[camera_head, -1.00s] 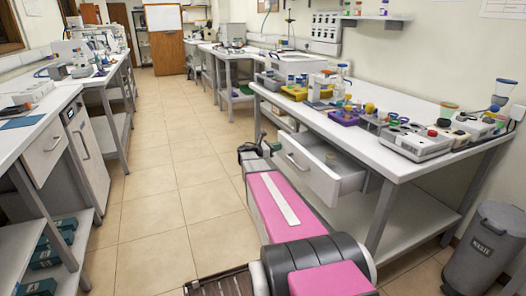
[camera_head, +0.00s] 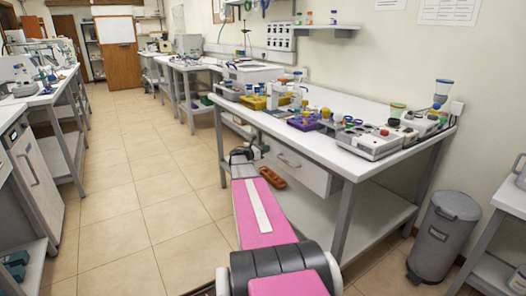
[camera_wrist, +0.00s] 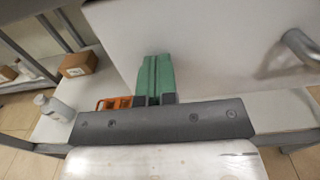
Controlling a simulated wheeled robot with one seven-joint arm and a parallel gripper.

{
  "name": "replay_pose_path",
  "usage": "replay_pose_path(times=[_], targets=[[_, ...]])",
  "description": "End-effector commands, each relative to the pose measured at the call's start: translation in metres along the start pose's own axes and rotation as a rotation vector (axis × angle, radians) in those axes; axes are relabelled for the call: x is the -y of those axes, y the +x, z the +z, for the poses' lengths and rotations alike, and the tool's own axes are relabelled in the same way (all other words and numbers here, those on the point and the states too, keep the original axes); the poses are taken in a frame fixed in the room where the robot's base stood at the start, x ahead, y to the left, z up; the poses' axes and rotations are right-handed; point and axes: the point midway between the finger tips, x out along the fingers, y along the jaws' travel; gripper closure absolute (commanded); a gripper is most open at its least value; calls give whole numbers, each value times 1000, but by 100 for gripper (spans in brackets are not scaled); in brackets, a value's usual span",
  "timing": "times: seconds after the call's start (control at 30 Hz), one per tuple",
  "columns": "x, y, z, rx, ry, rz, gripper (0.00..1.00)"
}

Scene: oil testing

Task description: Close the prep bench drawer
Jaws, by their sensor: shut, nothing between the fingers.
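The prep bench drawer (camera_head: 308,176) is under the worktop of the right-hand bench. Its white front has a metal handle (camera_head: 288,160), and no inside shows, so it looks shut or nearly shut. In the wrist view the white drawer front (camera_wrist: 210,45) fills the upper middle and right, with the handle (camera_wrist: 300,45) at the right edge. My gripper (camera_head: 246,153) is low beside the bench, left of the drawer handle. In the wrist view its green fingers (camera_wrist: 155,75) are together and empty, close by the front; whether they touch it I cannot tell.
The prep bench top (camera_head: 375,168) carries several jars and instruments. Its lower shelf holds an orange rack (camera_wrist: 115,103), a cardboard box (camera_wrist: 78,63) and a white bottle (camera_wrist: 55,108). A grey waste bin (camera_head: 443,235) stands right of the bench. The tiled aisle (camera_head: 130,190) at left is clear.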

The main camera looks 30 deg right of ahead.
Motion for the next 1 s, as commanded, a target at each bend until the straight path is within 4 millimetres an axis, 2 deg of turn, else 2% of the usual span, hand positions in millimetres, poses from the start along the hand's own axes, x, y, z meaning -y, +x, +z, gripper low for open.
replay_pose_path(times=[0.03, 0.33, 0.53, 0.73, 1.0], targets=[[-1, 6, 1, 2, 0, -2, 100], [-2, 9, 1, 4, 0, -4, 100], [0, 0, 1, 5, 0, -3, 100], [6, -30, 1, 3, 0, 2, 100], [5, -89, 0, 1, 0, 3, 100]])
